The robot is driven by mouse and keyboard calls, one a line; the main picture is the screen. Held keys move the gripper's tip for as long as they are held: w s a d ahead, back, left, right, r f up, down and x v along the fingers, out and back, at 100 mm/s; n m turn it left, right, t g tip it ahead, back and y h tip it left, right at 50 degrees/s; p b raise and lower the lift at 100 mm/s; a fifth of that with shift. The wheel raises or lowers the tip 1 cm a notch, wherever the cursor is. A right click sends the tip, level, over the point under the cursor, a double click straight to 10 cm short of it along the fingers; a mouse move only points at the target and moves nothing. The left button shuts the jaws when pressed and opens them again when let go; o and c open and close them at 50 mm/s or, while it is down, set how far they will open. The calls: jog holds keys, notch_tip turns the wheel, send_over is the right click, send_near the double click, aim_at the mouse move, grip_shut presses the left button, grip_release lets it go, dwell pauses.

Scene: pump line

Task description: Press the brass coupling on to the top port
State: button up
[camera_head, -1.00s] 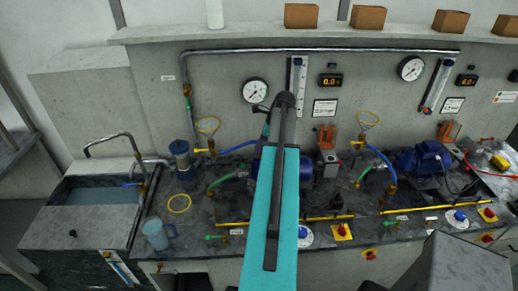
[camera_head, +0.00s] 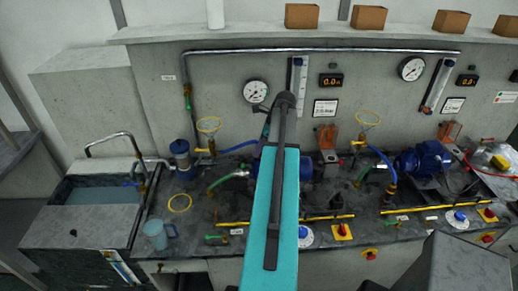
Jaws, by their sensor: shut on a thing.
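My arm's teal link (camera_head: 270,220) reaches up the middle of the view, over the bench. My gripper is not visible; the arm's end hides it or it blends into the dark parts behind. I cannot make out the brass coupling with certainty. Brass-coloured fittings (camera_head: 212,147) stand on the left pump line, below a yellow ring (camera_head: 209,124), with a blue hose (camera_head: 238,147) running right from them. A green hose (camera_head: 222,180) curves below it. Which fitting is the top port I cannot tell; part of the left pump is hidden behind my arm.
A sink (camera_head: 95,195) and a clear jug (camera_head: 158,236) are at the left. A blue pump motor (camera_head: 420,160) stands at the right. Gauges (camera_head: 256,91) and a long metal pipe (camera_head: 320,50) are on the back wall. A grey block (camera_head: 465,265) is at the front right.

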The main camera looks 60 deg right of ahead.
jog(key=shift+f, duration=0.45)
dwell(0.6)
jog(key=o, duration=1.1)
jog(key=shift+r, duration=0.15)
jog(key=shift+v, duration=2.9)
jog(key=shift+s, duration=0.1)
jog(key=shift+b+v, duration=2.4)
jog(key=shift+v, duration=4.45)
jog(key=shift+s, duration=0.15)
